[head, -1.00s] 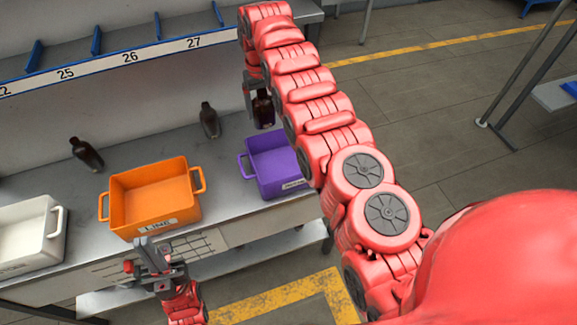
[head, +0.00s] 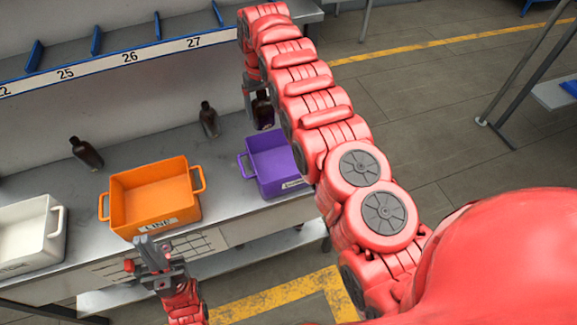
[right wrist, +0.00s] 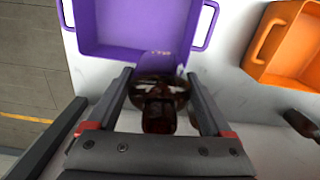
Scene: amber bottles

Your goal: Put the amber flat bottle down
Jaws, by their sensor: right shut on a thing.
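The amber flat bottle (head: 263,110) is dark brown and hangs upright in my right gripper (head: 254,92), above the back of the purple crate (head: 268,163) in the head view. In the right wrist view the bottle (right wrist: 160,112) sits between the two fingers of the right gripper (right wrist: 162,100), with the purple crate (right wrist: 140,45) just beyond it. Whether the bottle's base touches anything cannot be told. My left gripper (head: 150,255) is in front of the bench's front edge, below the orange crate, and holds nothing that I can see; its finger gap is unclear.
Two other dark bottles stand on the bench, one at the left (head: 86,153) and one nearer the middle (head: 209,119). An orange crate (head: 155,196) and a white crate (head: 30,232) stand along the front. A numbered shelf rail (head: 110,63) runs behind. Bare bench lies between the bottles.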

